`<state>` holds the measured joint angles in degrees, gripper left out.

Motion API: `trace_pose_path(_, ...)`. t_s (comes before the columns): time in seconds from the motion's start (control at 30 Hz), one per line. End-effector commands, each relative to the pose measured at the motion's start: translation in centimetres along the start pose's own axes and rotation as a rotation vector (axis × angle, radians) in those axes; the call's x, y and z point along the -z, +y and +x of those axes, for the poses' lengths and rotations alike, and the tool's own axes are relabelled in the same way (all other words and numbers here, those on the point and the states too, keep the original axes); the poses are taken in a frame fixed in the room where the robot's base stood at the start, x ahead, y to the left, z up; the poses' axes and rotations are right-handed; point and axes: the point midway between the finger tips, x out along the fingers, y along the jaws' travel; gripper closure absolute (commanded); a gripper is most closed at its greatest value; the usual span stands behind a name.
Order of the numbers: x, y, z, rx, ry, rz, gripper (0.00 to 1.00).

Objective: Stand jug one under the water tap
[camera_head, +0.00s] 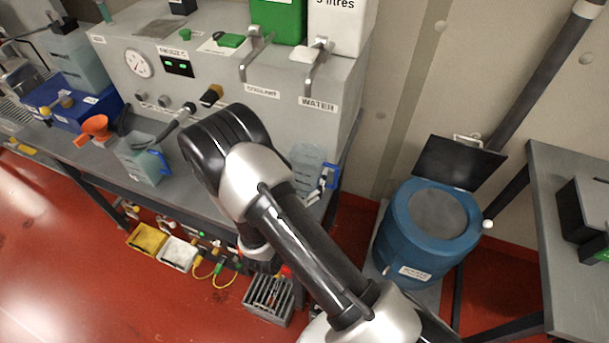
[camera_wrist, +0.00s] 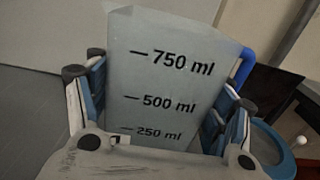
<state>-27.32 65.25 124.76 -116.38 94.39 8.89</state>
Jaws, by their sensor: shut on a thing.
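A clear jug (camera_head: 306,158) with a blue handle is at the right end of the bench, below and in front of the water tap (camera_head: 318,60). My gripper (camera_wrist: 163,95) is shut on this jug, with a blue-padded finger on each side. In the wrist view the jug (camera_wrist: 160,70) shows 250, 500 and 750 ml marks and looks nearly upright. Its base is hidden, so I cannot tell whether it touches the bench. A second jug (camera_head: 143,163) with a blue handle stands further left. I see no number on either jug.
The coolant tap (camera_head: 254,52) is left of the water tap. An orange funnel (camera_head: 96,126) and a blue box (camera_head: 72,108) are at the left. A blue drum (camera_head: 425,240) with its lid raised stands right of the bench. My arm covers the bench middle.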

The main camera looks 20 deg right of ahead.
Motion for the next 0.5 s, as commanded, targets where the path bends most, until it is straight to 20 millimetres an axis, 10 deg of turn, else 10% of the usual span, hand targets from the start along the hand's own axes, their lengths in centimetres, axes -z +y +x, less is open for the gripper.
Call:
trace_pose_path(0.37,0.51,0.03,0.02,0.0,-0.002,0.002,0.64)
trace_pose_path(0.4,0.5,0.03,0.02,0.0,-0.001,0.002,0.24)
trace_pose_path(0.5,0.42,0.03,0.02,0.0,-0.001,0.002,0.18)
